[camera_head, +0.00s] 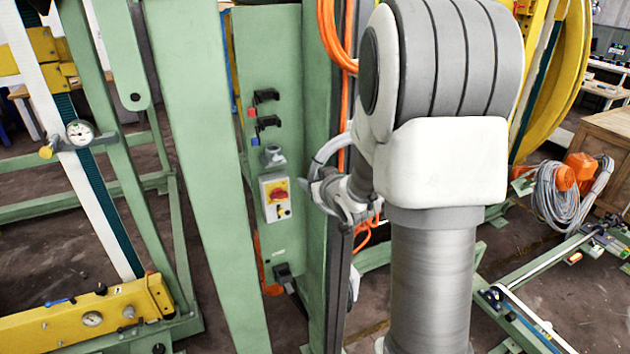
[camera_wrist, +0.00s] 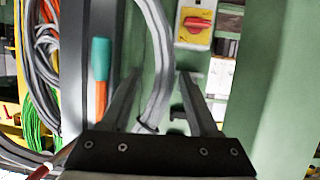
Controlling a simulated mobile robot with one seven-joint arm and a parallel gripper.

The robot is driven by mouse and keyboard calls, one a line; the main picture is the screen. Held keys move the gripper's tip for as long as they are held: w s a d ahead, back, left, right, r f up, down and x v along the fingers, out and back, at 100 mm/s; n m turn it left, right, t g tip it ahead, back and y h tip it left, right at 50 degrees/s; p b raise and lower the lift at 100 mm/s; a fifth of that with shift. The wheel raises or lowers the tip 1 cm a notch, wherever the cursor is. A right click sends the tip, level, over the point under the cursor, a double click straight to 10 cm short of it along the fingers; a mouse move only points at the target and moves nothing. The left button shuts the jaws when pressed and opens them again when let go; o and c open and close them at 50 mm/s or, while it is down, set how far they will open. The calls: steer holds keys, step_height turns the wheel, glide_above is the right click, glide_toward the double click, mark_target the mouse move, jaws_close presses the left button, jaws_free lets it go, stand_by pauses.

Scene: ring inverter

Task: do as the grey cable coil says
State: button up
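A grey cable coil (camera_head: 560,197) with orange plugs hangs low at the right of the head view; I see no readable writing on it. Grey looped cable (camera_wrist: 42,60) also shows at the left of the wrist view; I cannot tell if it is the same coil. My gripper (camera_wrist: 161,74) is open, its two fingers apart. A light grey hose (camera_wrist: 160,60) runs between the fingers in the picture, with no clear grip on it. In the head view my gripper (camera_head: 345,195) is beside the green post, partly hidden by my arm.
A grey box with a red switch on a yellow plate (camera_head: 277,196) is on the green panel; the switch (camera_wrist: 199,23) shows ahead in the wrist view. Black hooks (camera_head: 267,97) sit above. Orange cable (camera_head: 332,35) hangs by the post. A wooden crate (camera_head: 606,140) stands at right.

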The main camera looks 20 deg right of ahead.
steer(key=shift+o, duration=0.6)
steer(key=shift+s+f, duration=0.1)
steer(key=shift+f, duration=0.1)
steer(key=s+a+r+m+g+h, duration=0.15)
steer(key=s+r, duration=0.25)
steer(key=s, duration=0.4)
steer(key=s+a+r+g, duration=0.2)
steer(key=s+a+r, duration=0.15)
steer(key=s, duration=0.45)
steer(key=s+a+n+g+y, duration=0.1)
steer(key=s+a+g, duration=0.1)
steer(key=s+a, duration=0.2)
steer(key=s+a+r+g+y, duration=0.1)
steer(key=s+a+g, duration=0.1)
steer(key=s, duration=0.9)
steer(key=shift+s+a+r+n, duration=0.2)
steer(key=shift+a+n, duration=0.15)
steer(key=shift+a, duration=0.5)
steer(key=shift+w+d+g, duration=0.15)
steer(key=shift+g, duration=0.1)
